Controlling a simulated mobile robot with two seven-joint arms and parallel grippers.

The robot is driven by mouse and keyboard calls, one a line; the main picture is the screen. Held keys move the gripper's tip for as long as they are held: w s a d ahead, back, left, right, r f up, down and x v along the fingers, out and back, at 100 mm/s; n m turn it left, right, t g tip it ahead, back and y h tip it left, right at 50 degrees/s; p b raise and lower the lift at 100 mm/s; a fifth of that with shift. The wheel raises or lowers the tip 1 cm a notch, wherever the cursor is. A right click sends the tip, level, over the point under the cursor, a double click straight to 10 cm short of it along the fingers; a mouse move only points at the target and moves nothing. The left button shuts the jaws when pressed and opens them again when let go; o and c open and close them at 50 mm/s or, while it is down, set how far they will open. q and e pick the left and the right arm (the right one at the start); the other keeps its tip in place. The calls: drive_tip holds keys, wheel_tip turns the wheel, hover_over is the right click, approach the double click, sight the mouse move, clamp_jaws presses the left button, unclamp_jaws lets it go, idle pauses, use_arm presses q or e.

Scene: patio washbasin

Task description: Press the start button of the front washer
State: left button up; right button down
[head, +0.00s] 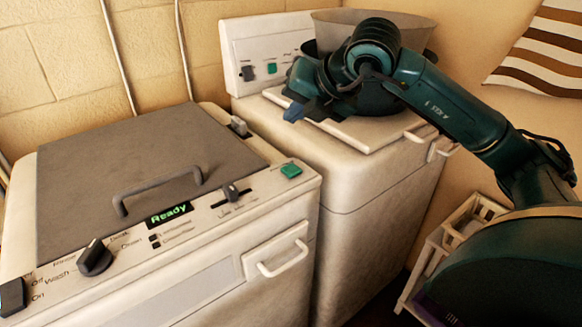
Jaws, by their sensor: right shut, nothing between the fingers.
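The front washer (258,221) stands at the lower left, with a grey lid (110,165) that is shut and has a bar handle. Its panel has a green button (291,170) at the right end and a display (169,214) that reads "Ready" in green. My right gripper (293,112) is shut and empty, its bluish fingertips pointing left and down. In the picture it is above the green button and in front of the rear machine's top, apart from the button. My left gripper is not in view.
A dark knob (94,257), a slider (231,191) and a black switch (13,297) sit on the same panel. A second machine (350,180) with its own green button (271,68) stands behind, bearing a grey tub (415,31). A white rack (465,222) stands at right.

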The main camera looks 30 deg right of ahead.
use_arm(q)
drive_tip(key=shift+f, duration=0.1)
use_arm(e)
drive_tip(key=shift+f, duration=0.1)
drive_tip(key=b, duration=0.6)
hover_over(295, 172)
wheel_tip(295, 172, down, 8)
drive_tip(key=shift+r, duration=0.15)
drive_tip(key=shift+f, duration=0.35)
drive_tip(key=shift+f+b, duration=0.15)
drive_tip(key=shift+b, duration=0.3)
use_arm(q)
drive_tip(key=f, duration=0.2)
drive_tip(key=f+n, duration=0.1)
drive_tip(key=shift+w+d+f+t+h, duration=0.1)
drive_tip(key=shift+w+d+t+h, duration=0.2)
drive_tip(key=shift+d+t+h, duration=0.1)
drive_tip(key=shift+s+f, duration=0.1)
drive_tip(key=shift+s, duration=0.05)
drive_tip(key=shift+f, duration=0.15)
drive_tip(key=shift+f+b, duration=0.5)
drive_tip(key=shift+b, duration=0.05)
use_arm(e)
drive_tip(key=shift+f, duration=0.4)
